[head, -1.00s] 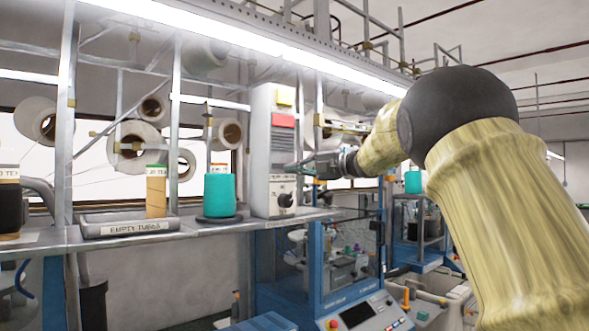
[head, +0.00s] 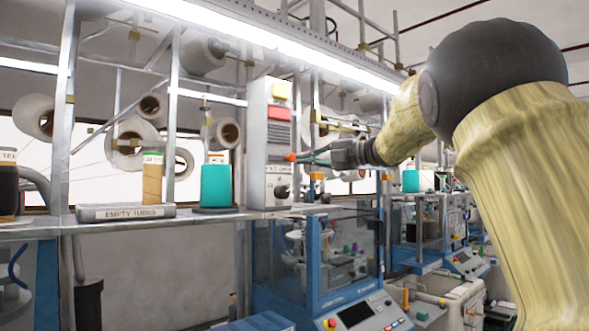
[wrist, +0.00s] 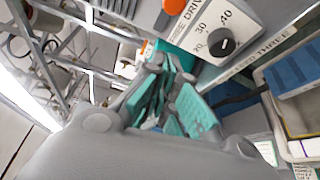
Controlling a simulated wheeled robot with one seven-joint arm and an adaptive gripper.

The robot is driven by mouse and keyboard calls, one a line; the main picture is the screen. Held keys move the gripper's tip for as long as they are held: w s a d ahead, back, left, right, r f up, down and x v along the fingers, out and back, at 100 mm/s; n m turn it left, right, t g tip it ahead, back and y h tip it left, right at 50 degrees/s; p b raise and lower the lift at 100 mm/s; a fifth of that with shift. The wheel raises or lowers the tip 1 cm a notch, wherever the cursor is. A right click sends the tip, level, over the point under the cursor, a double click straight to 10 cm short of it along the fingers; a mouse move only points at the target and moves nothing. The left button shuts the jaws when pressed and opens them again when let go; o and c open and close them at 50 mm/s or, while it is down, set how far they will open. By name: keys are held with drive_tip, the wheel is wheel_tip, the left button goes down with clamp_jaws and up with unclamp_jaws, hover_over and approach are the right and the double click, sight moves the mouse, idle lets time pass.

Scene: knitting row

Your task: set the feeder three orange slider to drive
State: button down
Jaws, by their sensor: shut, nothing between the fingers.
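The feeder control box (head: 257,150) stands on the shelf, with a yellow and a red patch near its top and a dark knob (head: 282,191) low on its front. The orange slider (head: 290,157) sticks out from its front above the knob. In the wrist view the slider (wrist: 173,6) is cut by the top edge, beside the word DRIVE; its exact setting cannot be told. My gripper (head: 306,158) is shut and empty, its teal fingers (wrist: 165,85) pointing at the box front close to the slider. Whether they touch it cannot be told.
A teal yarn cone (head: 216,186) stands on the shelf left of the box, beside a tan tube (head: 153,183) and an empty-tubes tray (head: 126,212). A blue-framed knitting machine (head: 315,255) stands below. Thin metal posts and bars surround my arm.

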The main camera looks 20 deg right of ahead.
drive_tip(key=shift+s+d+r, duration=0.15)
drive_tip(key=shift+s+d, duration=0.4)
drive_tip(key=shift+s, duration=0.25)
